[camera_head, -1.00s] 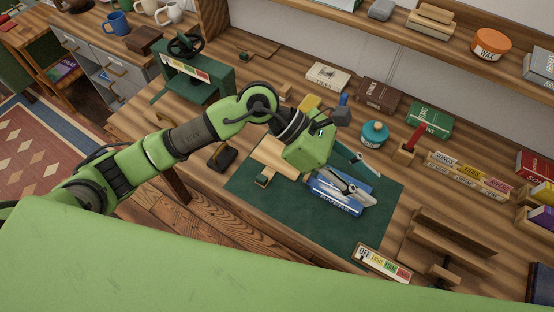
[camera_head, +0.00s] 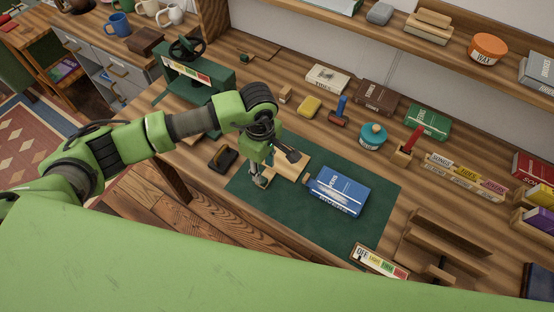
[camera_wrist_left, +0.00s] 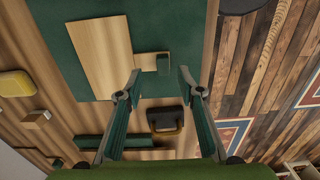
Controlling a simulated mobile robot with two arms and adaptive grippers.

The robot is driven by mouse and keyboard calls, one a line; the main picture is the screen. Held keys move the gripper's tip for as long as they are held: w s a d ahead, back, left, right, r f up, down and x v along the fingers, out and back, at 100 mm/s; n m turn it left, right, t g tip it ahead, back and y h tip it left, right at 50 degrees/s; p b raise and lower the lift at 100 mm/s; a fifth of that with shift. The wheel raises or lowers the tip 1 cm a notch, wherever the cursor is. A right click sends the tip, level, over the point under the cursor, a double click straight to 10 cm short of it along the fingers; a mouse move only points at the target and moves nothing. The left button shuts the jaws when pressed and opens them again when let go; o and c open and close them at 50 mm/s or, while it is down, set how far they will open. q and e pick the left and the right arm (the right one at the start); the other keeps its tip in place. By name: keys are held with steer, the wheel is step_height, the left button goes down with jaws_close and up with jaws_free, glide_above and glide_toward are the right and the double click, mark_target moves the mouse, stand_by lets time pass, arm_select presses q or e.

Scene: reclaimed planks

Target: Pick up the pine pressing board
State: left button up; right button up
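The pine pressing board (camera_head: 288,170), a pale flat board, lies on the green mat (camera_head: 345,233), partly hidden by my left arm in the head view. My left gripper (camera_head: 262,177) points down over the board's left end. In the left wrist view the gripper (camera_wrist_left: 160,78) has its fingers spread apart with nothing between them, near the tab. My right gripper is not in view.
A blue book (camera_head: 340,190) lies on the mat right of the board. A dark, wood-handled block (camera_head: 222,158) sits left of the mat, and a green press (camera_head: 195,75) stands behind it. A sign (camera_head: 382,262) lies at the mat's front corner. The mat's front right is clear.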

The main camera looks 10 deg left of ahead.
arm_select(q)
steer(key=f, duration=0.1)
steer(key=f+p, duration=0.1)
steer(key=f, duration=0.1)
steer(key=f+p, duration=0.1)
steer(key=shift+s+a+f, duration=0.2)
steer(key=shift+a+f, duration=0.1)
steer(key=shift+f, duration=0.55)
jaws_close()
